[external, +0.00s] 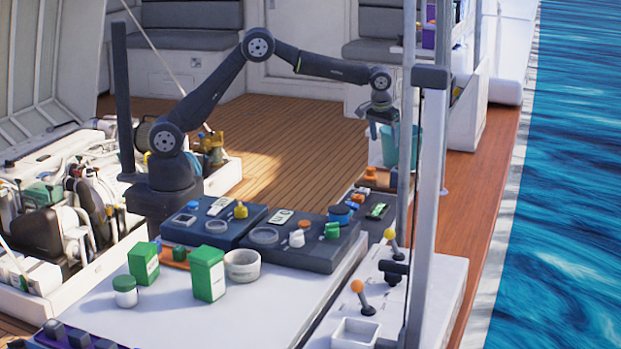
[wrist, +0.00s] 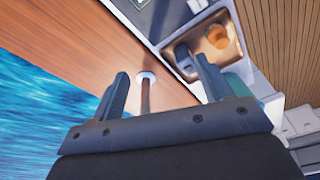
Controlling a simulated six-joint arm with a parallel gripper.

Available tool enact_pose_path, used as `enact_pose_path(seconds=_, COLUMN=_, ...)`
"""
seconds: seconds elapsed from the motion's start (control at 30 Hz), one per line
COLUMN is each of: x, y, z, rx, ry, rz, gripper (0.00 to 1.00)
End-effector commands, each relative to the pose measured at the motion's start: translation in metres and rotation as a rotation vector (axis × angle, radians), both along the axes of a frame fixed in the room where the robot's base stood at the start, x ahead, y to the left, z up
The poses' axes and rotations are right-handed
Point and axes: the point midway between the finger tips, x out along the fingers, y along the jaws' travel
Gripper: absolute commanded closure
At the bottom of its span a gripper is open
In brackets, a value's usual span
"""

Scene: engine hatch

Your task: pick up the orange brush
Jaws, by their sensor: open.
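I cannot tell for sure which orange thing is the brush. In the wrist view, a rounded orange object (wrist: 216,38) lies in an open, light-walled box beside a dark object. In the external view, a small orange item (external: 370,172) sits at the back of the right-hand group of trays, and a flat orange piece (external: 178,254) lies partly hidden behind the green boxes. My gripper (external: 381,128) hangs in the air at the end of the outstretched arm, near the teal bucket. In the wrist view my gripper (wrist: 162,84) has its fingers wide apart with nothing between them.
The teal bucket (external: 388,147) stands close beside my gripper. A grey post (external: 428,190) rises in front. Dark trays (external: 290,262) with small items, green boxes (external: 208,274) and a white bowl (external: 242,265) fill the counter. Open wooden deck (external: 290,120) lies behind.

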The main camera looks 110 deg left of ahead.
Motion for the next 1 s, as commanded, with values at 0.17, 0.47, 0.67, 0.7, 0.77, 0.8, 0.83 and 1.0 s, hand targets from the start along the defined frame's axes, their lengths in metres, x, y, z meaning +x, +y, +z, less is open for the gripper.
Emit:
enact_pose_path(seconds=0.17, x=-0.051, y=0.092, z=-0.016, rx=-0.036, ry=0.007, rz=0.134, gripper=0.28)
enact_pose_path(seconds=0.47, x=-0.086, y=0.14, z=-0.031, rx=-0.059, ry=0.008, rz=0.208, gripper=0.28)
enact_pose_path(seconds=0.67, x=-0.085, y=0.144, z=-0.069, rx=-0.06, ry=0.009, rz=0.208, gripper=0.28)
enact_pose_path(seconds=0.7, x=-0.085, y=0.145, z=-0.077, rx=-0.06, ry=0.009, rz=0.208, gripper=0.28)
enact_pose_path(seconds=0.77, x=-0.085, y=0.146, z=-0.091, rx=-0.061, ry=0.01, rz=0.208, gripper=0.28)
enact_pose_path(seconds=0.8, x=-0.085, y=0.147, z=-0.099, rx=-0.06, ry=0.009, rz=0.208, gripper=0.28)
enact_pose_path(seconds=0.83, x=-0.084, y=0.148, z=-0.106, rx=-0.06, ry=0.008, rz=0.208, gripper=0.28)
enact_pose_path(seconds=1.0, x=-0.084, y=0.151, z=-0.134, rx=-0.059, ry=0.008, rz=0.208, gripper=0.28)
